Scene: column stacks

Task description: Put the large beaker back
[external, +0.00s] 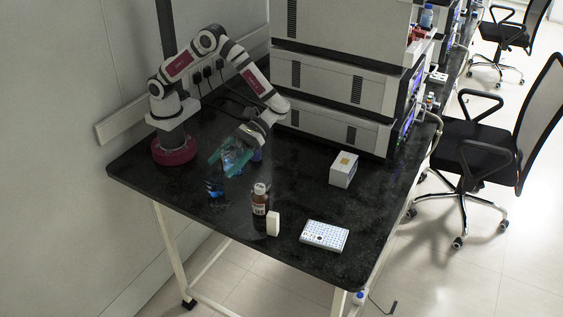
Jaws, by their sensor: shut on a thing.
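My gripper (228,160) reaches down over the left part of the black bench, with teal fingers. It is shut on a clear, bluish glass vessel that looks like the large beaker (239,157). The fingers partly cover the beaker, and its outline is hard to make out. I cannot tell whether its base touches the bench. A smaller dark-blue glass piece (214,187) stands on the bench in front of my gripper, apart from it.
A brown bottle (259,199) and a small white block (273,224) stand near the front edge. A white well plate (324,235) and a white box (343,169) are to the right. Stacked instrument units (335,80) fill the back. The black bench (300,195) is clear between these.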

